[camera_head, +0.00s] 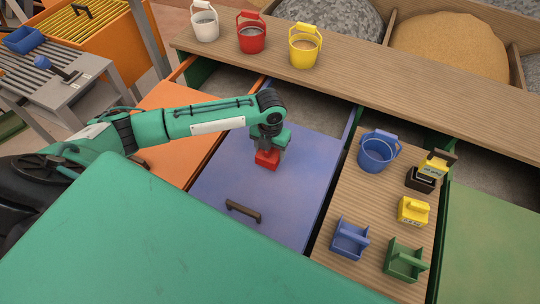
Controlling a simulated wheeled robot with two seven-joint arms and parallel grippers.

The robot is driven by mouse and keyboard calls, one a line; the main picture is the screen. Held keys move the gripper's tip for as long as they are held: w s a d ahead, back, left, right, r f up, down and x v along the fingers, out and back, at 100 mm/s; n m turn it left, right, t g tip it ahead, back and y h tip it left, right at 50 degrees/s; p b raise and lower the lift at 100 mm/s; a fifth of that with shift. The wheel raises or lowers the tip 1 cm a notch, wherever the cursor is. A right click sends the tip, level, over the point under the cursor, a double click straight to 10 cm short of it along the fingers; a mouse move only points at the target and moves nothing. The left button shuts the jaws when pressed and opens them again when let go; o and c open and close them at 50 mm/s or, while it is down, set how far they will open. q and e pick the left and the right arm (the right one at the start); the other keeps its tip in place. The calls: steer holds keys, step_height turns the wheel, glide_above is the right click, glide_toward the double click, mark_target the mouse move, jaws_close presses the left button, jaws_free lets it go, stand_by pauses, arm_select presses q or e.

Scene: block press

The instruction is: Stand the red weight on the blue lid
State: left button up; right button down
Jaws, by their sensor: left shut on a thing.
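The blue lid (232,184) is a flat panel in the middle of the view, with a dark handle (243,211) near its front edge. My left gripper (268,150) points down over the upper middle of the lid. It is shut on the red weight (267,161), a small red block. The weight is upright at or just above the lid's surface; I cannot tell whether it touches. The gripper hides the top of the weight. My right gripper is not in view.
An orange lid (178,101) lies left and a green lid (490,240) right. White, red and yellow buckets (305,46) stand on the back shelf.

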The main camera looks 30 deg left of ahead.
mark_target(270, 157)
arm_select(q)
step_height(270, 157, down, 3)
steer(key=shift+f+p, duration=0.2)
steer(key=shift+p, duration=0.15)
steer(key=shift+f, duration=0.25)
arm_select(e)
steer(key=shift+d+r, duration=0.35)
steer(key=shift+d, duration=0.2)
arm_select(q)
steer(key=shift+f, duration=0.15)
steer(key=o, duration=1.4)
steer(key=shift+o, duration=0.2)
